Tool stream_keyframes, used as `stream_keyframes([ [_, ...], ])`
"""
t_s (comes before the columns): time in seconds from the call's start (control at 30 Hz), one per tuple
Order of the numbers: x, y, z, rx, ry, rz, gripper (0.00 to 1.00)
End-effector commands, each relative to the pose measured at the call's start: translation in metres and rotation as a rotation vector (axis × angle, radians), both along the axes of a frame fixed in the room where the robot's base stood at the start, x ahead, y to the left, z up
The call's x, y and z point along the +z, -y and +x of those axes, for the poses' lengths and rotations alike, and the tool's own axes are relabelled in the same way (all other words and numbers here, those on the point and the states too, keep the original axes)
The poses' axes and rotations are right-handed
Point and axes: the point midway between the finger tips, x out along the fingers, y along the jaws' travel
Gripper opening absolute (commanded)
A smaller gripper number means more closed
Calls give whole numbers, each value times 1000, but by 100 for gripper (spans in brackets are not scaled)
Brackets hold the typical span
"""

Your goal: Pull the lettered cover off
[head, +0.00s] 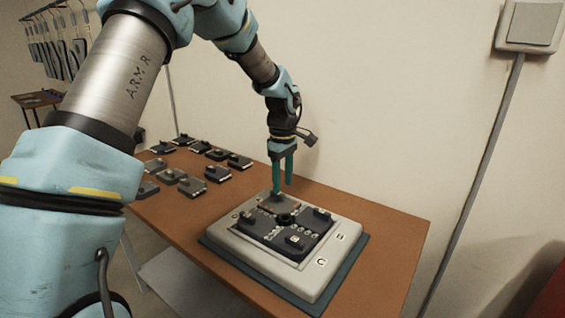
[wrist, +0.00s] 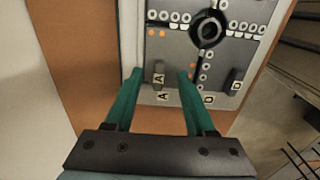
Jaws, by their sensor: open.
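A pale grey device (head: 322,273) lies on the table, with a dark round hub (head: 287,218) at its centre and dark covers around it. In the wrist view the hub (wrist: 208,29) is at the top. One cover, a grey plate with orange dots and a raised handle marked A (wrist: 159,80), lies below the hub to the left; a matching A is on the frame. My gripper (wrist: 160,76) is open, its green fingers on either side of that handle. In the head view my gripper (head: 282,186) points down at the device's far left part. Whether the fingers touch the cover is unclear.
Another cover, with a handle marked D (wrist: 236,82), sits to the right in the wrist view. Several dark spare modules (head: 192,186) lie on the brown table (head: 385,235) at the back left. A teal mat (head: 340,287) is under the device. The wall is close behind.

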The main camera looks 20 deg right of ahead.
Motion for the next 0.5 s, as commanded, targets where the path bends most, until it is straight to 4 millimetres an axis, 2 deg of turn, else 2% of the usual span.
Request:
stream_keyframes([
  [0.2, -27, 0, 0, 0, -2, 1, 55],
  [0.5, -37, 0, 0, 0, 0, -1, 55],
])
